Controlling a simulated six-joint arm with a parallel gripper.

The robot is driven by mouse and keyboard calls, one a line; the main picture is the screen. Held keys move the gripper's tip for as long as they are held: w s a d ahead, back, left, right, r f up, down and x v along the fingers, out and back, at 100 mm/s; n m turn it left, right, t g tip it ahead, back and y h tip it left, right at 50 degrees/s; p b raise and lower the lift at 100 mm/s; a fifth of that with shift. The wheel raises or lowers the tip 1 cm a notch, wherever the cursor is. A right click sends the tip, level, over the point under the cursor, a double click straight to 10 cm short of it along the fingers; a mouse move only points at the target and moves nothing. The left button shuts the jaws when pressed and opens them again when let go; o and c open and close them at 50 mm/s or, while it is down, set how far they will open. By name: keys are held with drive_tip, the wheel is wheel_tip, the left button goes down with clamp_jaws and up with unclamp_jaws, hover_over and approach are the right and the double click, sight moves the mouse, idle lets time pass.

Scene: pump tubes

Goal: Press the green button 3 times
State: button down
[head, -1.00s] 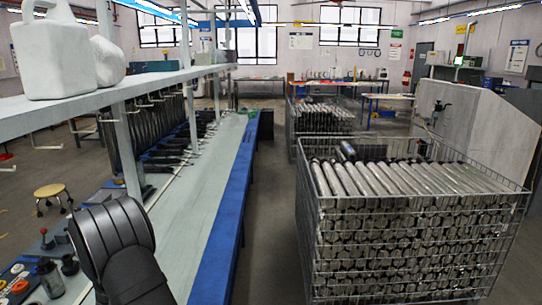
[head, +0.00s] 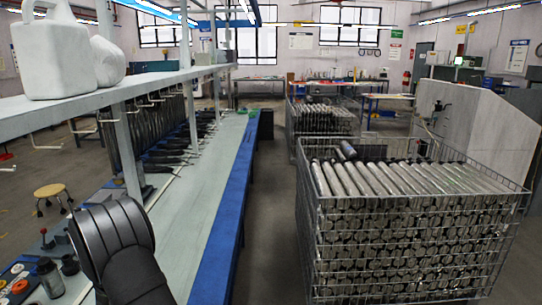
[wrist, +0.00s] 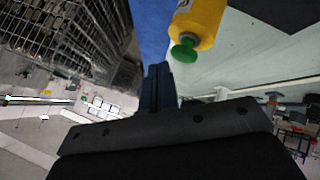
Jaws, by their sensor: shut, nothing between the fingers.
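The green button (wrist: 184,51) is a round, mushroom-shaped cap on a yellow housing (wrist: 202,20) in the upper middle of the wrist view. My gripper (wrist: 158,72) shows as dark fingers held together, with nothing between them. Its tips appear just left of the green button in that view, and I see a small gap between them in the picture. I cannot tell the distance in depth. In the head view my dark arm covers the lower left, and neither the fingers nor the green button shows.
A long pale bench with a blue edge (head: 226,215) runs away from me. A shelf (head: 60,108) with white jugs hangs above it. A panel with several coloured buttons (head: 18,280) lies at the lower left. A wire crate (head: 410,265) of metal tubes stands right, across a clear aisle.

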drive_tip(key=shift+f, duration=0.35)
drive_tip(key=shift+f, duration=0.6)
idle(0.6)
drive_tip(key=shift+r, duration=1.05)
wheel_tip(320, 180, up, 6)
idle(0.4)
idle(2.3)
